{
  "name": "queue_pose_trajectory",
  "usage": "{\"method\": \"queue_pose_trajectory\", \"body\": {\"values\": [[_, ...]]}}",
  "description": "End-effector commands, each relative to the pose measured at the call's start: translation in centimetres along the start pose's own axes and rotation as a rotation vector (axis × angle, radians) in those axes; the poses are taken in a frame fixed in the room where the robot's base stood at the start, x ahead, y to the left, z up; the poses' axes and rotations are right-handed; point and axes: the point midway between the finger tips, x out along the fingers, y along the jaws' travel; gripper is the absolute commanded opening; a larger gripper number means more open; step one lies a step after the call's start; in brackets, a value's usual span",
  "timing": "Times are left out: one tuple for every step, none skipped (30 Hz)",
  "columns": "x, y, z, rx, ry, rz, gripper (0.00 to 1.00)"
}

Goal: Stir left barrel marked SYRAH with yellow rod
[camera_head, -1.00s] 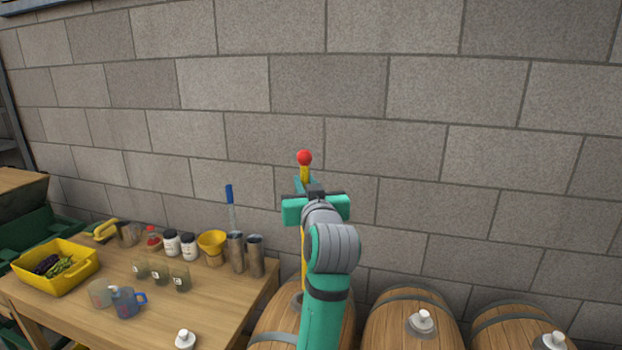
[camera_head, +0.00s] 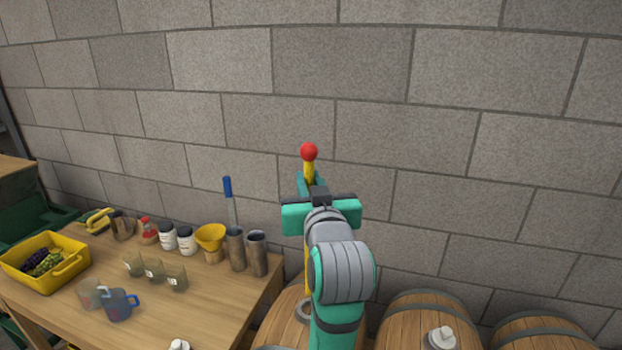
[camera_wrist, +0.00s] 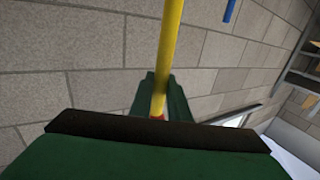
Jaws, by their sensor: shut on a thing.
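My gripper (camera_head: 308,188) is shut on the yellow rod (camera_head: 308,170), which is upright with a red ball on its top end. In the wrist view the yellow rod (camera_wrist: 168,50) runs between the green fingers (camera_wrist: 158,100). The left barrel (camera_head: 275,328) lies below my gripper, partly hidden by my arm. A ring around its bung hole (camera_head: 303,311) shows just left of my arm. A strip of the rod shows above that ring; whether its lower end is inside the hole is hidden. No SYRAH marking is visible.
The middle barrel (camera_head: 402,322) carries a white bung (camera_head: 440,338); another barrel (camera_head: 540,333) stands right. The wooden table (camera_head: 215,315) at left holds a yellow crate (camera_head: 70,270), a blue jug (camera_head: 118,305), metal cylinders (camera_head: 258,255) and a loose white bung (camera_head: 180,345). A block wall stands behind.

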Motion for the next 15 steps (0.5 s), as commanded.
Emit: {"method": "queue_pose_trajectory", "body": {"values": [[-0.1,0.0,0.2,0.0,-0.001,0.0,0.0],[0.0,0.0,0.4,0.001,-0.001,0.001,0.0],[0.0,0.1,0.6,0.001,0.0,0.001,0.0],[0.0,0.1,0.8,0.001,-0.001,0.002,0.0],[0.0,0.1,1.1,0.001,-0.001,0.002,0.0],[0.0,0.2,1.4,0.001,-0.002,0.002,0.0],[0.0,0.2,1.7,0.001,-0.002,0.003,0.0],[0.0,0.2,1.9,0.001,-0.001,0.003,0.0],[-0.1,0.2,2.2,0.001,0.0,0.003,0.0],[0.0,0.2,2.4,0.001,-0.001,0.003,0.0],[-0.1,0.3,2.7,0.0,-0.001,0.004,0.0],[-0.1,0.3,2.9,0.0,-0.001,0.004,0.0],[-0.1,0.3,3.1,0.0,-0.001,0.004,0.0],[-0.1,0.3,3.3,0.0,0.0,0.004,0.0],[0.0,0.3,3.5,0.0,0.0,0.004,0.0]]}}
